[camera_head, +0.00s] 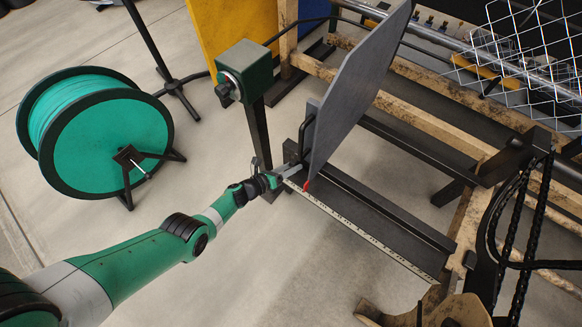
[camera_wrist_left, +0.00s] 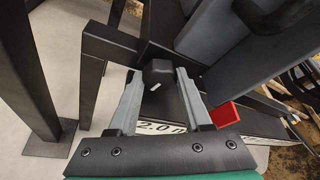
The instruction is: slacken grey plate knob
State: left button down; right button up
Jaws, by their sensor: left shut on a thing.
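The grey plate (camera_head: 352,92) stands upright and tilted on a dark rail with a printed scale (camera_head: 365,233). A red pointer (camera_head: 307,186) sits at the plate's lower edge, beside the scale; it also shows in the left wrist view (camera_wrist_left: 225,114). My left gripper (camera_head: 288,168) reaches to the foot of the plate. In the left wrist view its two fingers (camera_wrist_left: 159,75) are closed on a small black knob (camera_wrist_left: 158,70) with a white mark. In the head view the knob is too small to make out. My right gripper is not in view.
A green cable reel (camera_head: 105,140) stands on the floor at left. A green box on a post (camera_head: 245,70) rises behind my left gripper. Wire mesh (camera_head: 535,50) lies over the machine at upper right. Black ropes (camera_head: 515,230) hang at right. The floor in the lower middle is clear.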

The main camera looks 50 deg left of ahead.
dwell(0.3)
pick_arm(q)
jog(key=shift+c, duration=1.7)
grip_release()
jog(key=shift+s+r+p, duration=0.2)
jog(key=shift+s+p, duration=0.05)
jog(key=shift+p, duration=0.15)
jog(key=p+v, duration=0.7)
jog(key=v, duration=0.4)
jog(key=shift+f+p, duration=0.2)
jog(key=shift+p, duration=0.1)
